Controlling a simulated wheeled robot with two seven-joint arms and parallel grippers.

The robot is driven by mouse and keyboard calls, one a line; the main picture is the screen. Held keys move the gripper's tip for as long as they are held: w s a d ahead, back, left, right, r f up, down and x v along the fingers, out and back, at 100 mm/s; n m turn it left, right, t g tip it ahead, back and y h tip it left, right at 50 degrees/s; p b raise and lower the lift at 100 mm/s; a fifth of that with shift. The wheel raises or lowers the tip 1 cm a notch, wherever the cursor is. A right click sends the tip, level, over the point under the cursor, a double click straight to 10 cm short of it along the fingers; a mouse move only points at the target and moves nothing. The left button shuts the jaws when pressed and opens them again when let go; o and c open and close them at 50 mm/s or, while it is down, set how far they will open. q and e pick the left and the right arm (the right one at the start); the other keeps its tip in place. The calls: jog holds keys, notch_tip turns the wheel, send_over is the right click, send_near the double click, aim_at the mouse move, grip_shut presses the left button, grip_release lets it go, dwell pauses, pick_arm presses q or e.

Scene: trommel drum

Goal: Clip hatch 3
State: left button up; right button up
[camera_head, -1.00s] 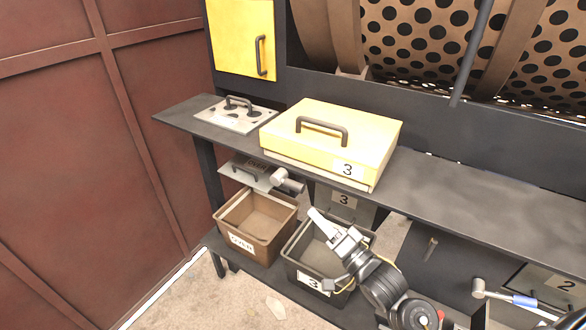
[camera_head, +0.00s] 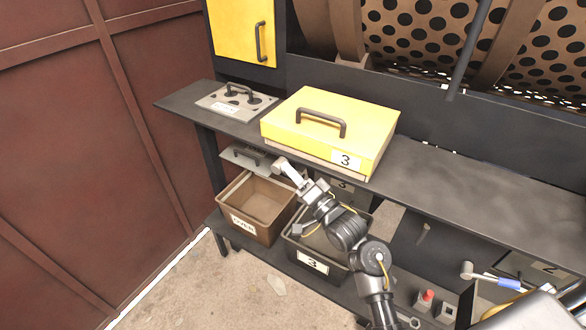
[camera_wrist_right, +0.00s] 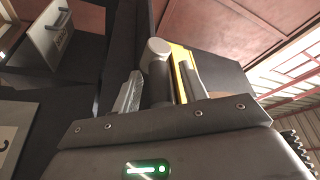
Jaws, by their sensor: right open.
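Hatch 3 (camera_head: 318,128) is a yellow lid with a dark handle and a "3" label, at the middle of the shelf. My right gripper (camera_head: 293,174) is open around or just in front of the stem; contact cannot be told. In the head view the gripper partly hides the part. My left gripper is not in view.
The brown bin (camera_head: 248,230) and the dark bin "3" (camera_head: 312,264) stand below the shelf (camera_head: 440,178). A grey handled plate (camera_head: 235,104) lies on the shelf at left. A hammer-like part with a blue grip (camera_head: 508,284) is at lower right.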

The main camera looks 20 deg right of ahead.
jog(key=shift+w+a, duration=0.1)
jog(key=shift+w, duration=0.1)
grip_shut()
dwell(0.3)
jog(key=shift+r+n+g+h+p, duration=0.3)
jog(key=shift+r+g+p, duration=0.25)
jog(key=shift+p, duration=0.2)
jog(key=shift+w+r+n+g+h, duration=0.15)
jog(key=shift+n+g+h, duration=0.1)
jog(key=shift+g, duration=0.4)
jog(key=shift+s+r+n+g+h, duration=0.15)
jog(key=shift+n+g+h, duration=0.1)
jog(key=shift+g, duration=0.35)
jog(key=shift+w, duration=0.1)
